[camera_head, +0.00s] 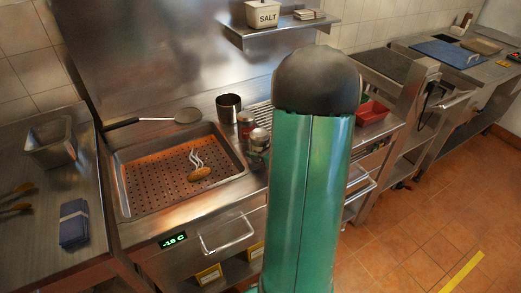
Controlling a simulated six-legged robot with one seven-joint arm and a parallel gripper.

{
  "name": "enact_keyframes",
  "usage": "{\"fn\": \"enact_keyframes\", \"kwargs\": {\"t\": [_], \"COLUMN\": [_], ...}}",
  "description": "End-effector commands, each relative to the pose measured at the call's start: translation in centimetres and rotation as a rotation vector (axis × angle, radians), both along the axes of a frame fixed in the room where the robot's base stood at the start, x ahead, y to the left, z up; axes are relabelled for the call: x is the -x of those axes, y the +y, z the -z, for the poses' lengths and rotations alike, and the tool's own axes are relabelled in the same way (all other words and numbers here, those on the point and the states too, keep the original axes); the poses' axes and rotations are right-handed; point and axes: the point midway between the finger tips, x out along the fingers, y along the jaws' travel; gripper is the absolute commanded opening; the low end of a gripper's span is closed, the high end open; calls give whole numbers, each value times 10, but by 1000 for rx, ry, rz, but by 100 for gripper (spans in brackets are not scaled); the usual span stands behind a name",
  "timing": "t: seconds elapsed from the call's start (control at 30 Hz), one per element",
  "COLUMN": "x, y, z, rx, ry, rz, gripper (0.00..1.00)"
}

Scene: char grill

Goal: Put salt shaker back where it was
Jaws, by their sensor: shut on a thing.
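Two small shakers with metal tops stand close together at the right end of the grill: one reddish (245,124) and one greyish (259,140) in front of it, partly beside my arm. I cannot tell which is the salt shaker. My green arm link with its black cap fills the middle right of the view and covers the counter behind it. My gripper is not visible; it seems to be hidden behind this link, so what it holds does not show.
A white box marked SALT (263,14) stands on the wall shelf (285,30). The grill (140,190) holds a steaming food piece (199,174). A dark metal cup (229,106), a spatula (186,116) and a red tray (371,113) are near. A blue cloth (74,223) lies left.

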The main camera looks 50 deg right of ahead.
Motion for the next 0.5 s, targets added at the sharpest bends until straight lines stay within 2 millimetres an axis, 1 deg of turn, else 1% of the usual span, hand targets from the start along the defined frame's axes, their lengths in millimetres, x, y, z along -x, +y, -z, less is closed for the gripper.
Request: {"fn": "enact_keyframes", "kwargs": {"t": [0.07, 0.1, 0.17, 0.2, 0.5], "x": [0, 0, 0, 0, 0], "y": [0, 0, 0, 0, 0], "z": [2, 3, 3, 3, 2], "rx": [0, 0, 0, 0, 0], "ry": [0, 1, 1, 1, 0], "rz": [0, 0, 0, 0, 0], "gripper": [25, 57, 68, 76, 77]}}
